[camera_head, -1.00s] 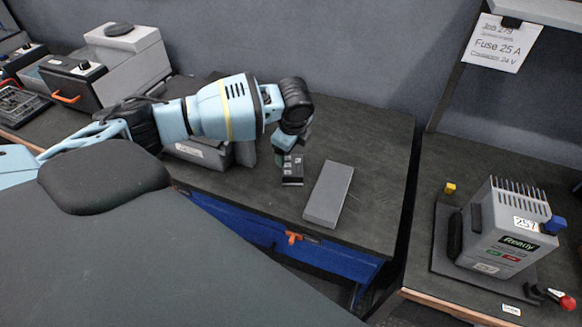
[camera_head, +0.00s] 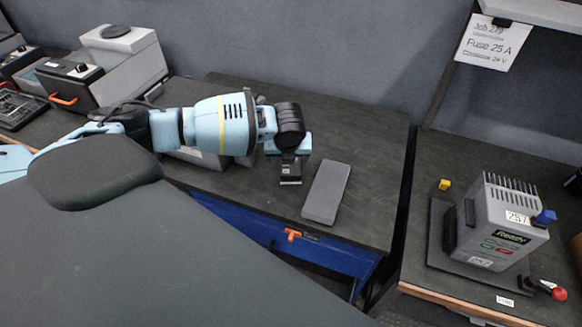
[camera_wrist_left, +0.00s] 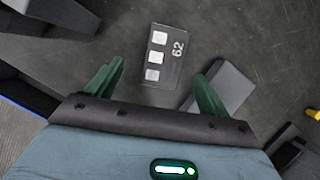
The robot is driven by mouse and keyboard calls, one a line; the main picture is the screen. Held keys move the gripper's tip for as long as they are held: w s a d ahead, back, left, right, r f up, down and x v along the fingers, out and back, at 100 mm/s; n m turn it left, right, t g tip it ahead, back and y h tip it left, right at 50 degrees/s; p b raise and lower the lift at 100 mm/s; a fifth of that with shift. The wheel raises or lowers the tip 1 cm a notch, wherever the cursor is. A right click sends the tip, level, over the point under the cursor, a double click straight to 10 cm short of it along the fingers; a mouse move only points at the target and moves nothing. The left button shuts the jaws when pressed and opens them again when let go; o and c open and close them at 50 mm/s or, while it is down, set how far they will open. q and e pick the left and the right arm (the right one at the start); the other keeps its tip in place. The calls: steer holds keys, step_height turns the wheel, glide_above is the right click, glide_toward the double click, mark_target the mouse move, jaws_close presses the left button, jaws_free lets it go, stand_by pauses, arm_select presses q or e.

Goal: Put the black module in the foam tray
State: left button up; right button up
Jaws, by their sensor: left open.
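The black module (camera_head: 291,174) is on the dark bench top, partly hidden by my left gripper (camera_head: 289,158) above it. In the left wrist view the black module (camera_wrist_left: 166,58) shows three pale squares and the number 62. My open left gripper (camera_wrist_left: 160,80) has its green fingers apart, one toward each side of the module, and holds nothing. A flat grey slab (camera_head: 326,193) lies just right of the module; it also shows in the left wrist view (camera_wrist_left: 228,88). I cannot tell whether it is the foam tray. My right gripper is out of view.
Grey blocks stand partly hidden under my left forearm. Right of a gap, another bench holds a finned grey unit (camera_head: 503,222) and a small yellow block (camera_head: 444,184). Bench behind the slab is clear.

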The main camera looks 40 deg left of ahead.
mark_target(291, 166)
arm_select(q)
steer(key=x, duration=0.4)
steer(key=shift+w+d+f+b, duration=0.25)
steer(key=shift+d+f+b, duration=0.05)
steer(key=shift+d+f, duration=0.1)
steer(key=shift+w+a+f, duration=0.2)
steer(key=shift+a+f, duration=0.05)
steer(key=shift+f, duration=0.2)
steer(key=c, duration=1.4)
steer(key=shift+r, duration=0.15)
